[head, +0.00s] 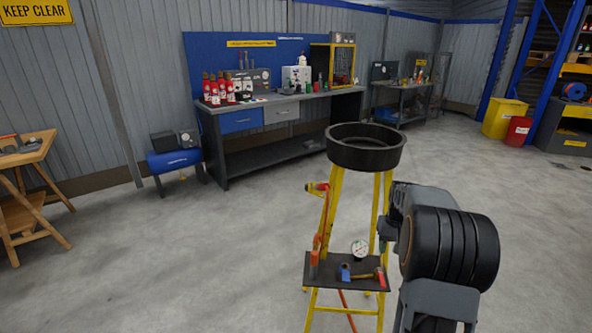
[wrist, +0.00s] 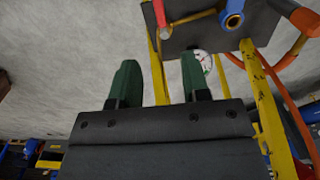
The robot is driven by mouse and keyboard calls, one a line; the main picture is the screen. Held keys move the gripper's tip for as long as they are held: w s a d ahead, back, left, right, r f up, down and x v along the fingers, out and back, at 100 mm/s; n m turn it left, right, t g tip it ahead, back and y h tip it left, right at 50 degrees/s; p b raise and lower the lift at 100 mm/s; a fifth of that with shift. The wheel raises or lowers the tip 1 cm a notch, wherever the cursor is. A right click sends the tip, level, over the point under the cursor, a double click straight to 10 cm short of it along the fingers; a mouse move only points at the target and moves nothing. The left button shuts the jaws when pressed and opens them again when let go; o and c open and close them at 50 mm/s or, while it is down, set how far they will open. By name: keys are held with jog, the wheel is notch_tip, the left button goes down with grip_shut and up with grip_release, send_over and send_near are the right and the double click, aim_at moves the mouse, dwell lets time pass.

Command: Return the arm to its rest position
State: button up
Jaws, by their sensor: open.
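My gripper (wrist: 160,68) shows in the wrist view with its two green fingers apart and nothing between them. In the head view my arm is folded at the right, beside a yellow stand (head: 335,215), and it hides most of the gripper. The stand holds a black ring-shaped tray (head: 345,155) on top and a dark lower shelf (head: 325,278). The wrist view shows the underside or face of the shelf (wrist: 190,35) and a yellow leg (wrist: 262,110) close beyond the fingers; contact cannot be told.
A workbench (head: 275,120) with red bottles stands behind; a wooden table (head: 30,150) is left. Floor at front left is clear.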

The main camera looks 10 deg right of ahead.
jog(key=s+a+r+n+t+p, duration=0.1)
jog(key=s+a+r+p, duration=0.2)
jog(key=s+a+r, duration=0.2)
jog(key=s+a+r+n+t+p, duration=0.1)
jog(key=s+a+r+p, duration=0.3)
jog(key=a, duration=0.7)
jog(key=s+a+r+n+t+p, duration=0.1)
jog(key=s+a+r+n+p, duration=0.1)
jog(key=s+a+r, duration=0.5)
jog(key=shift+s+a+r+t+p, duration=0.2)
jog(key=shift+s+a+t+p, duration=0.1)
jog(key=shift+a+p, duration=0.45)
jog(key=shift+d, duration=0.15)
